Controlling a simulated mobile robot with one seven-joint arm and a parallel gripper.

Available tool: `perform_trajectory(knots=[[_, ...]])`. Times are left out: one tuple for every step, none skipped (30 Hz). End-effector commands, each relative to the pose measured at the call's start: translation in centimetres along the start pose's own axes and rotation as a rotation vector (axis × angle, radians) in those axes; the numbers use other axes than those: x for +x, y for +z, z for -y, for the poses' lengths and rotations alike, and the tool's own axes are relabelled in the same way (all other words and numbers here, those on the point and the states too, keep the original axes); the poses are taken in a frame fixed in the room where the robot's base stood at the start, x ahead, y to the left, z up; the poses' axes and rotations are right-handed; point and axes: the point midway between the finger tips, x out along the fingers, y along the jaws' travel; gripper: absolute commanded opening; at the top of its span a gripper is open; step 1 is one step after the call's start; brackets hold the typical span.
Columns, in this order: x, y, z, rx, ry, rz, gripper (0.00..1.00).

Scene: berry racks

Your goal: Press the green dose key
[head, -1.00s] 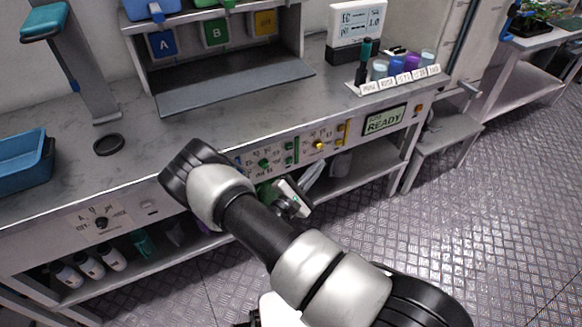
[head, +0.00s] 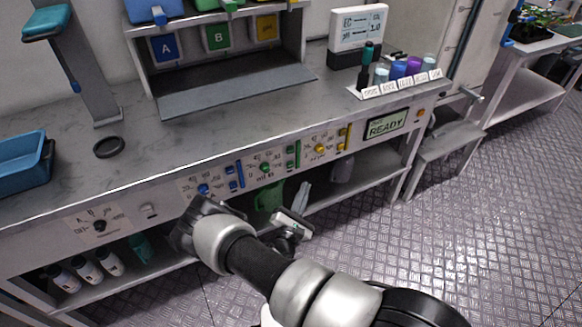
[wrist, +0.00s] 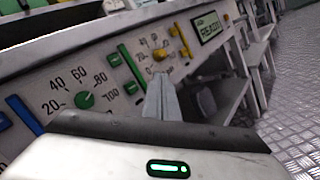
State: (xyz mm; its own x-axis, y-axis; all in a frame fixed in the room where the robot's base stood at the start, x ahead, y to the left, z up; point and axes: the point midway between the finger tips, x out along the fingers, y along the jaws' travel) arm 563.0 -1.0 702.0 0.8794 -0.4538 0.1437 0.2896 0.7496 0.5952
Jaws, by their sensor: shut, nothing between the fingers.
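The green section of the control panel shows a green dial (head: 265,167) and a tall green bar (head: 291,155) to its right. In the wrist view, the green dial (wrist: 87,100) is at left. Two small green squares, an upper one (wrist: 114,60) and a lower one (wrist: 130,88), lie along the left of the green bar (wrist: 132,66). I cannot tell which green part is the dose key. My gripper (head: 304,186) is shut and empty, in front of the panel and below the green section in the picture. In the wrist view its fingertips (wrist: 161,76) overlap the panel's lower edge; contact is not visible.
A blue dial (head: 203,189) lies left of the green section and a yellow dial (head: 319,148) lies right of it. A display (head: 385,123) reads READY. A shelf below the panel holds bottles (head: 88,270) and a green jug (head: 268,197). The diamond-plate floor (head: 480,235) is open at right.

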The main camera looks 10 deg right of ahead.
Motion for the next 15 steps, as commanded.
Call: perform_trajectory(knots=[[0.5,-0.5,-0.2,0.002,0.000,0.002,0.00],[0.8,-0.8,-0.4,0.002,0.001,0.003,0.00],[1.2,-1.1,-0.7,0.003,0.002,0.003,0.00],[1.5,-1.4,-1.0,0.003,0.002,0.002,0.00],[1.8,-1.6,-1.2,0.003,0.001,0.002,0.00],[2.2,-1.9,-1.4,0.003,0.000,0.002,0.00],[2.5,-2.1,-1.6,0.003,0.000,0.002,0.00],[2.8,-2.3,-1.9,0.002,0.000,0.003,0.00],[3.2,-2.5,-2.2,0.003,0.000,0.003,0.00],[3.4,-2.7,-2.3,0.003,0.000,0.003,0.00],[3.7,-2.9,-2.5,0.002,0.000,0.002,0.00],[4.0,-3.1,-2.7,0.001,0.001,0.002,0.00],[4.2,-3.2,-2.9,0.001,0.001,0.002,0.00],[4.3,-3.4,-3.0,0.001,0.001,0.002,0.00],[4.5,-3.5,-3.2,0.001,0.001,0.001,0.00]])
